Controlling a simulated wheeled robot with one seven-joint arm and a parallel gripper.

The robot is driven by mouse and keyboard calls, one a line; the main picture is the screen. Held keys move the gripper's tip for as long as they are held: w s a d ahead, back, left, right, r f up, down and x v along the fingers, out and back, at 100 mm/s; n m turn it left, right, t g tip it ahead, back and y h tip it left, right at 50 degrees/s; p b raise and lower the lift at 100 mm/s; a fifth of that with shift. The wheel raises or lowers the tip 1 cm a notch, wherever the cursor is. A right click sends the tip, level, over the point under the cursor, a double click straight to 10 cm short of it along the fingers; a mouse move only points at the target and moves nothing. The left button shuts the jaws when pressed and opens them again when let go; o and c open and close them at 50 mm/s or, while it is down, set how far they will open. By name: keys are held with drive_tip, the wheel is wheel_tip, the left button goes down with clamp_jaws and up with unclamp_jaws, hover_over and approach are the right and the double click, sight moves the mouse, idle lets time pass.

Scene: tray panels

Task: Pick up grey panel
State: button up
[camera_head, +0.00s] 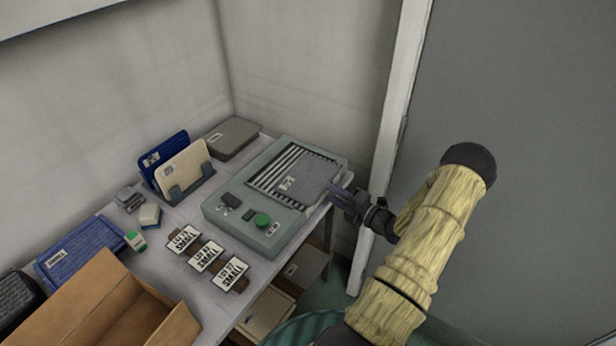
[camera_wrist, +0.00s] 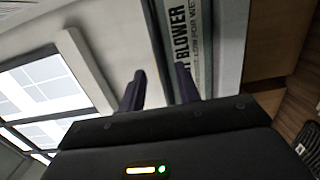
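A flat grey panel (camera_head: 309,177) with a small white label lies on the striped grille (camera_head: 279,166) of a grey-green machine (camera_head: 237,222). Its right side is near the machine's right edge. My gripper (camera_head: 336,194) is just right of that edge, with its fingers pointing left toward the panel. In the head view I cannot tell whether they touch it. In the wrist view my gripper (camera_wrist: 160,90) has its two dark fingers apart, with a visible gap between them. A pale strip lettered "BLOWER" (camera_wrist: 190,45) is close by the right finger.
Another grey box-like panel (camera_head: 231,138) lies at the back of the table. A rack (camera_head: 188,190) holds a blue panel (camera_head: 165,152) and a cream panel (camera_head: 183,168). Labelled tags (camera_head: 207,257) and an open cardboard box (camera_head: 100,305) are in front. A white door frame (camera_head: 392,130) stands close behind my arm.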

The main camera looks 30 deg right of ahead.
drive_tip(key=shift+w+a, duration=0.2)
drive_tip(key=shift+w, duration=0.5)
clamp_jaws()
